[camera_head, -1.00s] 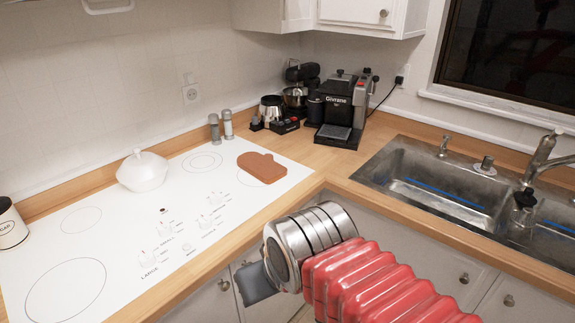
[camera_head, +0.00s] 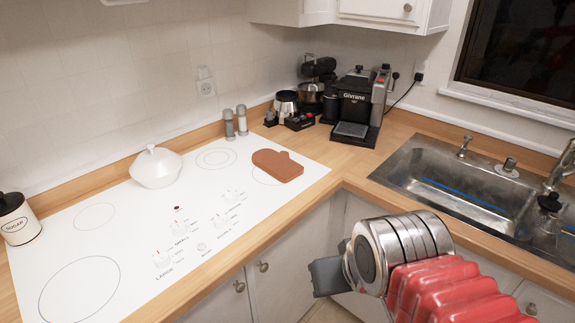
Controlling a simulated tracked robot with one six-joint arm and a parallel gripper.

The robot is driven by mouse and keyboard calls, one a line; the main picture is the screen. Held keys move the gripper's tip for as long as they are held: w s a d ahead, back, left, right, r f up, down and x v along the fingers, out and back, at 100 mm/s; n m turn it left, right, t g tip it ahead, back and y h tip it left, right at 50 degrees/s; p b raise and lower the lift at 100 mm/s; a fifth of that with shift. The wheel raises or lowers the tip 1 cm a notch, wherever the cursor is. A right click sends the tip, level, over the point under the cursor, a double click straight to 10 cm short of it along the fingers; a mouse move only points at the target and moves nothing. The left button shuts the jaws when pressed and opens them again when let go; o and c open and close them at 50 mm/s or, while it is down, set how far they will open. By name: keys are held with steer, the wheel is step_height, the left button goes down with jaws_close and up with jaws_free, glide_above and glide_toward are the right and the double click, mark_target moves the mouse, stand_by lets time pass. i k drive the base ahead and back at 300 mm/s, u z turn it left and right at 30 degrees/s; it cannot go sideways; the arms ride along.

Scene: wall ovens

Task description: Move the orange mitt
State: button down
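The orange mitt (camera_head: 277,165) lies flat on the white cooktop (camera_head: 128,222), near its right end, partly over a burner ring. It is brownish orange, with its thumb bump toward the back right. My gripper (camera_head: 326,277) is at the lower right, in front of the counter and apart from the mitt. Only its dark grey end shows beyond the silver wrist, and the gap between its fingers cannot be made out.
A white lidded pot (camera_head: 156,168) and two shakers (camera_head: 235,122) stand left of the mitt. A black coffee machine (camera_head: 355,106) stands in the back corner. The sink (camera_head: 450,185) is at right. A sugar canister (camera_head: 17,219) stands at far left. Wooden counter (camera_head: 333,155) is clear right of the mitt.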

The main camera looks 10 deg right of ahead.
mark_target(279, 167)
steer(key=z, duration=0.05)
steer(key=k, duration=0.5)
steer(key=z, duration=0.55)
steer(key=i, duration=1.45)
steer(key=u, duration=0.35)
